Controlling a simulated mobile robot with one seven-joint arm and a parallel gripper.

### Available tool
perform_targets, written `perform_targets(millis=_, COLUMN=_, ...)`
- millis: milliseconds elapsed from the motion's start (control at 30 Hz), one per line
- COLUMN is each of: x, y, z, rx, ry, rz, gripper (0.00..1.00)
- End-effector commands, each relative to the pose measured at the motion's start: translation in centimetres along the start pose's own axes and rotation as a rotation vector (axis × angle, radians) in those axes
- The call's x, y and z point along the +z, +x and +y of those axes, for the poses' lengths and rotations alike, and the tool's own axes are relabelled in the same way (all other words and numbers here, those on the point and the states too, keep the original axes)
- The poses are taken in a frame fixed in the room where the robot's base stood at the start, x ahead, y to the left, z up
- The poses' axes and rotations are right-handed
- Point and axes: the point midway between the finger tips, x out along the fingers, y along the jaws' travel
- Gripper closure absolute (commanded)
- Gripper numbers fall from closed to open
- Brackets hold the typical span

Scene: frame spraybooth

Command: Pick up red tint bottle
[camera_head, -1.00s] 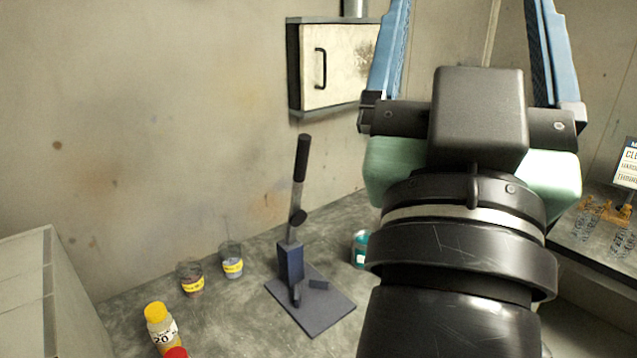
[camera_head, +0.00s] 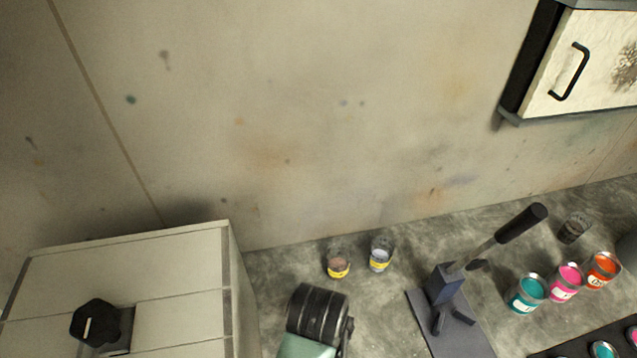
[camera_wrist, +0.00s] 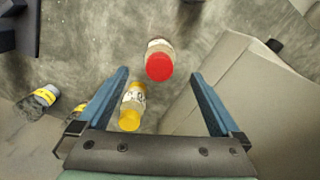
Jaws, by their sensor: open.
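The red-capped tint bottle (camera_wrist: 159,63) stands on the grey counter in the wrist view, seen from above. It lies ahead of my gripper (camera_wrist: 159,76), near the line between the fingertips. A yellow-capped bottle (camera_wrist: 132,107) shows closer to the palm, between the blue fingers in the picture. My gripper is open, with nothing held. In the head view only part of my arm shows at the bottom, and neither bottle is visible there.
A pale cabinet (camera_head: 232,300) stands beside the bottles. Two yellow-labelled cups (camera_head: 338,264) (camera_head: 380,255) stand near the wall. A lever press (camera_head: 447,285) and several paint cans (camera_head: 527,293) are to the right. A wall box (camera_head: 585,65) hangs at upper right.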

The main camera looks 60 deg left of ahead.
Motion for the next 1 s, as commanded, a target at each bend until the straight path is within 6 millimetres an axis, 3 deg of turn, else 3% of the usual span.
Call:
perform_targets(millis=33, x=0.0, y=1.5, z=0.0, rx=0.001, ry=0.001, rz=0.001, gripper=0.0)
perform_targets(millis=300, x=0.0, y=5.2, z=0.1, rx=0.001, ry=0.003, rz=0.001, gripper=0.0)
perform_targets(millis=533, x=0.0, y=6.6, z=0.1, rx=0.002, ry=0.003, rz=0.001, gripper=0.0)
perform_targets(millis=800, x=-0.1, y=10.3, z=0.0, rx=0.003, ry=0.004, rz=0.002, gripper=0.0)
perform_targets(millis=1000, x=-0.1, y=11.1, z=0.1, rx=0.005, ry=0.004, rz=0.004, gripper=0.0)
